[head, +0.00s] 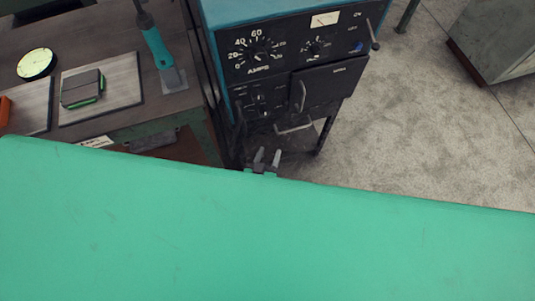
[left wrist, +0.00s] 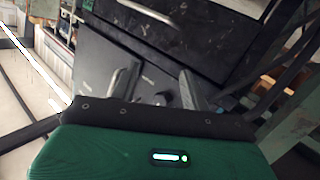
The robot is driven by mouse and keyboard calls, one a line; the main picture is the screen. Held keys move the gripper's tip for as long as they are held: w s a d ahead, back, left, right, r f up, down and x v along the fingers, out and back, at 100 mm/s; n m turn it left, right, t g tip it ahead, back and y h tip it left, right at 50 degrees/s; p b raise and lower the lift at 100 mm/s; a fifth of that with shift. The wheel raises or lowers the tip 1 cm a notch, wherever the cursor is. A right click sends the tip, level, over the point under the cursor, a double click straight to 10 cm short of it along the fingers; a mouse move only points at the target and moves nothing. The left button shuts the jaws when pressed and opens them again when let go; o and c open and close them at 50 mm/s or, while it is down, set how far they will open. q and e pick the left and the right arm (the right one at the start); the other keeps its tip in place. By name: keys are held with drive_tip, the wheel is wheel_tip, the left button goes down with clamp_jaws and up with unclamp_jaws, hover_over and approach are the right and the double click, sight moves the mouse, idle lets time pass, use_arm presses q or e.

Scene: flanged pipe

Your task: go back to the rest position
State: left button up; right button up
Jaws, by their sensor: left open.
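My left gripper (head: 266,157) shows in the head view just past the far edge of a wide green surface, with its two grey fingers apart and nothing between them. In the left wrist view, the fingers of the left gripper (left wrist: 160,90) also stand apart and empty in front of dark panels. My right gripper is in neither view.
At the left, a workbench (head: 110,45) holds a round gauge (head: 36,64) and a teal-handled scraper (head: 158,45). Concrete floor (head: 420,120) at the right is clear.

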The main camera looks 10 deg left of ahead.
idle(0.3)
use_arm(q)
drive_tip(key=s+a+f+m+g, duration=0.2)
drive_tip(key=s+a+f+g, duration=0.15)
drive_tip(key=s+f, duration=0.45)
drive_tip(key=s+a+f+m+g, duration=0.1)
drive_tip(key=s+a+f+g, duration=0.3)
drive_tip(key=f, duration=0.7)
drive_tip(key=s+a+f+g+y, duration=0.1)
drive_tip(key=s+a+f, duration=0.3)
drive_tip(key=s, duration=0.4)
drive_tip(key=s+a+f+g, duration=0.3)
drive_tip(key=s+a+g, duration=0.1)
drive_tip(key=s, duration=0.4)
drive_tip(key=s+a+f+g+y, duration=0.1)
drive_tip(key=s+a+f, duration=0.3)
drive_tip(key=s, duration=0.4)
drive_tip(key=shift+s+a+f+m+g+y, duration=0.3)
drive_tip(key=shift+s+a+f+g, duration=0.05)
drive_tip(key=shift+g, duration=0.3)
